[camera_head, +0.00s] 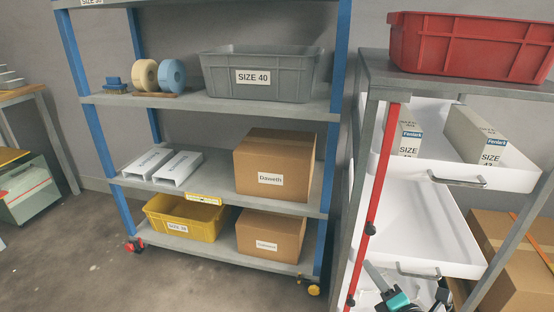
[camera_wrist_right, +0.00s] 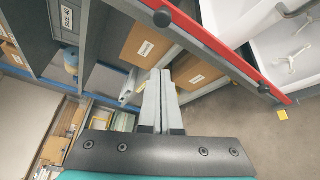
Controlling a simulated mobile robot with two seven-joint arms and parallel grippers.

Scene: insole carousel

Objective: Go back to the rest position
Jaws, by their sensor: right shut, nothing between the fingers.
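My right gripper (camera_head: 372,268) shows at the bottom of the head view, right of centre, with a teal and black body and grey fingers. It is in front of the white drawer unit, near its red post. In the right wrist view the two grey fingers (camera_wrist_right: 160,75) lie side by side, shut, with nothing between them. The blue-posted shelf is behind them in that view. My left gripper is in neither view.
A blue-posted shelf (camera_head: 100,99) holds a grey bin (camera_head: 290,92), cardboard boxes (camera_head: 277,149) and a yellow bin (camera_head: 184,231). White pull-out trays (camera_head: 425,225) stand beside the red post (camera_head: 378,200), below a red crate (camera_head: 470,50). The floor (camera_head: 80,270) at lower left is clear.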

